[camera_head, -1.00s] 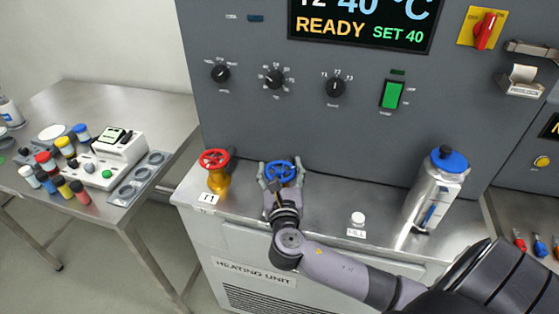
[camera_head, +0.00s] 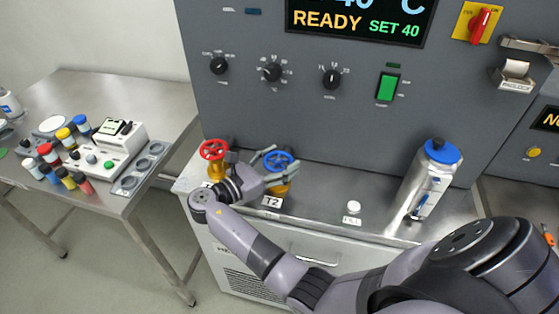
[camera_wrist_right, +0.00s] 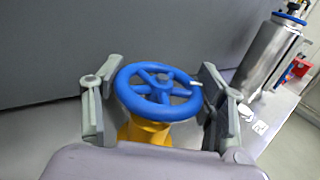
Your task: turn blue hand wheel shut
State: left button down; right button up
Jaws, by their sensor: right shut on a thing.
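The blue hand wheel (camera_head: 281,160) sits on a yellow valve body on the steel ledge, above a T2 label (camera_head: 272,201). My right gripper (camera_head: 273,160) reaches it from the left in the head view and is shut on its rim. In the right wrist view the fingers of the gripper (camera_wrist_right: 160,76) stand on opposite sides of the blue wheel (camera_wrist_right: 160,90). The yellow body (camera_wrist_right: 146,132) shows below the wheel, partly hidden by my gripper. My left gripper is not in view.
A red hand wheel (camera_head: 214,149) stands close on the left, next to my right wrist. A metal flask with a blue cap (camera_head: 436,152) and a small white knob (camera_head: 354,206) stand to the right. The grey panel (camera_head: 300,120) rises just behind the valves.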

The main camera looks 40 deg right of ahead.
aim_at(280, 159)
jog(key=m+g+b, duration=0.1)
jog(key=m+g, duration=0.1)
jog(key=g, duration=0.1)
jog(key=m+g+b, duration=0.1)
jog(key=m+g, duration=0.1)
jog(key=g, duration=0.2)
jog(key=shift+m+y, duration=0.3)
jog(key=shift+y, duration=0.1)
jog(key=shift+s+g+b, duration=0.1)
jog(key=shift+g+b, duration=0.2)
jog(key=shift+g, duration=0.1)
jog(key=o, duration=1.2)
notch_tip(280, 159, up, 10)
